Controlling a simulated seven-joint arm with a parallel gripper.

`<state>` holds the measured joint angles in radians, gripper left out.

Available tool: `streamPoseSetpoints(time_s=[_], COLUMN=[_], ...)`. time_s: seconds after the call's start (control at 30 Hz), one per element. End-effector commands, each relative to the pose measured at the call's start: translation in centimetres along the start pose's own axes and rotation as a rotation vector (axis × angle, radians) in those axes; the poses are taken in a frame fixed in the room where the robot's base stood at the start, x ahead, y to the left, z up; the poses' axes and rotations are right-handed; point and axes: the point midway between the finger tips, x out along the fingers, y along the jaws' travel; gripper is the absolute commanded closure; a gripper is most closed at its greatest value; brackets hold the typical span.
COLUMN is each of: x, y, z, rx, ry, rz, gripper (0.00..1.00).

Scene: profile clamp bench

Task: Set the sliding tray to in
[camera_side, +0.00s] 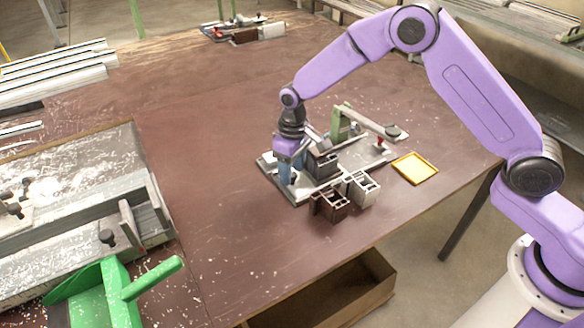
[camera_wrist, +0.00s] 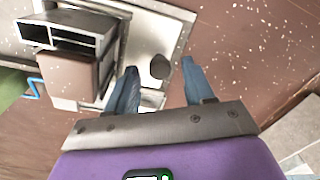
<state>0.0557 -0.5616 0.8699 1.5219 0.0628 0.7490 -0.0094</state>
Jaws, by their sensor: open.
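A grey metal fixture plate (camera_side: 299,197) lies on the brown table, and its flat light surface, which looks like the sliding tray, also shows in the wrist view (camera_wrist: 150,38). I cannot tell how far the tray is slid. A dark round knob (camera_wrist: 160,67) stands on it. My gripper (camera_side: 287,178) points down at the plate's left end. In the wrist view its blue fingers are open (camera_wrist: 159,72), one on each side of the knob, with gaps visible. Nothing is held.
Dark and light hollow profiles (camera_side: 364,187) and a brown one (camera_side: 331,205) sit beside my gripper. A green-armed clamp (camera_side: 342,123) rises behind. A yellow-rimmed square tray (camera_side: 415,168) lies to the right. A green-handled machine (camera_side: 110,290) stands left. The table between is clear.

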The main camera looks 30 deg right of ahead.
Motion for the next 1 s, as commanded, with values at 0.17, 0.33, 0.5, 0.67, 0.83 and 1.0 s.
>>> streamPoseSetpoints(time_s=[0.17,0.33,0.5,0.67,0.83,1.0], x=[0.2,0.2,0.2,0.1,0.0,-0.2], y=[0.0,0.0,0.0,0.5,3.8,8.2], z=[0.0,0.0,0.0,0.2,1.9,4.1], rx=[0.000,0.000,0.000,0.002,0.007,0.008], ry=[0.000,0.000,0.000,-0.001,-0.002,-0.001], rz=[0.000,0.000,0.000,0.000,0.000,0.000], gripper=[0.47,0.60,1.00,1.00,1.00,1.00])
